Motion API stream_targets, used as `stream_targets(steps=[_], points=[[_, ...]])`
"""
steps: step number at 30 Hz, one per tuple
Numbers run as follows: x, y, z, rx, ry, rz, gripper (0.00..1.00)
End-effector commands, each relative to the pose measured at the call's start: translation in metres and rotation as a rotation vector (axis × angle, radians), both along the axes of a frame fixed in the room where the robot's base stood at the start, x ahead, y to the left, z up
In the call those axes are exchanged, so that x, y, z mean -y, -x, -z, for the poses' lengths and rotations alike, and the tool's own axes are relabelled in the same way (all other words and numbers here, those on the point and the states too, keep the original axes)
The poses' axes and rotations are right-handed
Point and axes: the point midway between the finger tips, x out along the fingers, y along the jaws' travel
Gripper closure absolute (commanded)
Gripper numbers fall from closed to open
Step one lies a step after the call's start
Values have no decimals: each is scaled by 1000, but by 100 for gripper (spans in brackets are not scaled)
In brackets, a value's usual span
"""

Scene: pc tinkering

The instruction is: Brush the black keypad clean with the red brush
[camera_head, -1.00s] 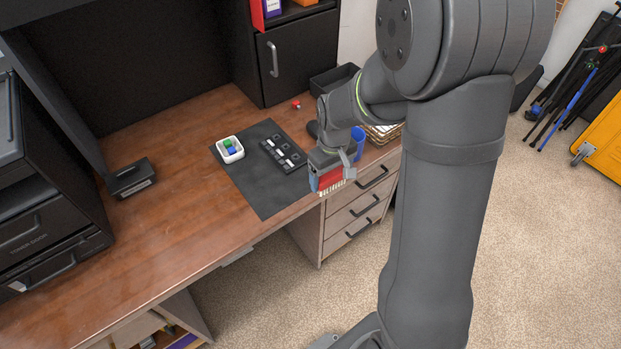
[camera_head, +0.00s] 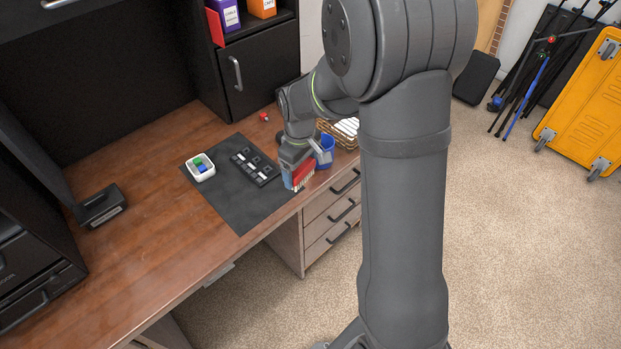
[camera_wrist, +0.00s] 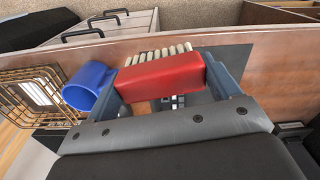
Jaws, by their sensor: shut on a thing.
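The black keypad (camera_head: 254,167) lies on the dark mat (camera_head: 240,205) on the desk, with a few light keys or patches on it. In the wrist view it is mostly hidden behind the brush and my gripper. My gripper (camera_head: 297,172) is shut on the red brush (camera_head: 301,177) and holds it near the desk's front edge, right of the keypad and apart from it. In the wrist view the red brush (camera_wrist: 162,76) lies across between the two fingers, its pale bristles (camera_wrist: 158,54) pointing toward the desk's front edge.
A white dish (camera_head: 201,172) with green and blue pieces stands left of the keypad. A blue cup (camera_head: 325,153) stands close beside my gripper, with a wire basket (camera_wrist: 30,90) behind it. A small red item (camera_head: 264,117) lies farther back.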

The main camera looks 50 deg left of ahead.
Motion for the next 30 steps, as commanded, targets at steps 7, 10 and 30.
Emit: stream_targets(steps=[7,10,30], points=[[-94,-2,-3,1,-1,-428,37],[-129,2,-4,1,-1,-603,37],[-263,43,-3,1,0,-1410,37]])
